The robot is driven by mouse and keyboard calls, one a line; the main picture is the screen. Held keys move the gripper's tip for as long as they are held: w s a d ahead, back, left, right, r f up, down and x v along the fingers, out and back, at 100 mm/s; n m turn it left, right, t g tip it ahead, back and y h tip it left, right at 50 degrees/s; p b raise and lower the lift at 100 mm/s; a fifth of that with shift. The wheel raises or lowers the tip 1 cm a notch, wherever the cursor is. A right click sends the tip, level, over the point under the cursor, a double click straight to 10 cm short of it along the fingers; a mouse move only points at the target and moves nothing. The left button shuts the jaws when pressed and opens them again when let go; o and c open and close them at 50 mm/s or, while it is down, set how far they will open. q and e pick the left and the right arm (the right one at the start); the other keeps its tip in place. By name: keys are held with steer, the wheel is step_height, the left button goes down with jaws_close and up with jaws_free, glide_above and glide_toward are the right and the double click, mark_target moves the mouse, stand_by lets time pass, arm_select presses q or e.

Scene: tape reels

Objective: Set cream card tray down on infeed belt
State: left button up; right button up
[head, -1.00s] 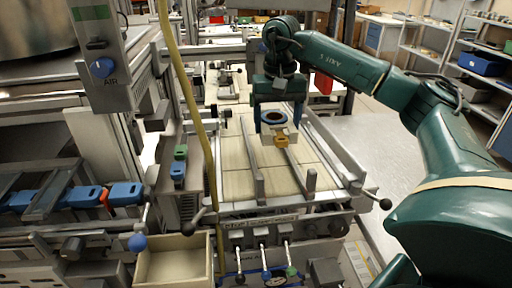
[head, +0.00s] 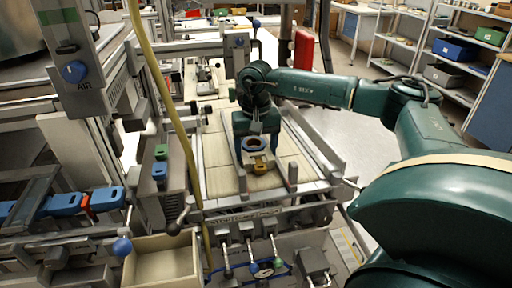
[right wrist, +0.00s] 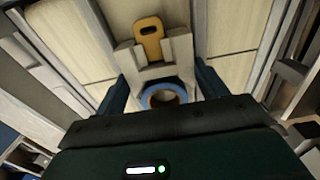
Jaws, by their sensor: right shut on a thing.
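The cream card tray (head: 247,158) carries a blue-rimmed reel (head: 255,144) and has a yellow tag (head: 260,168) on its front. My right gripper (head: 254,150) is shut on the tray, with a finger on either side. The tray is over the infeed belt (head: 217,170), between two raised rails, low and close to the surface. I cannot tell whether it touches. In the right wrist view the tray (right wrist: 181,50) lies between the dark fingers, its yellow tag (right wrist: 149,38) pointing away over the belt. My left gripper is not in view.
Grey posts and rails (head: 292,175) stand beside the tray on the belt. A cream open bin (head: 160,242) is at the front left. Blue and green parts (head: 160,170) sit on a ledge left of the belt. Levers with knobs line the front edge.

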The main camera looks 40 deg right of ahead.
steer(key=shift+s+a+f+b, duration=0.1)
steer(key=shift+s+f+b, duration=0.05)
steer(key=shift+f+b, duration=0.35)
steer(key=o, duration=1.1)
steer(key=shift+a+f, duration=0.1)
steer(key=shift+f, duration=0.1)
steer(key=shift+c, duration=0.2)
step_height(320, 180, up, 13)
steer(key=shift+d+r, duration=0.2)
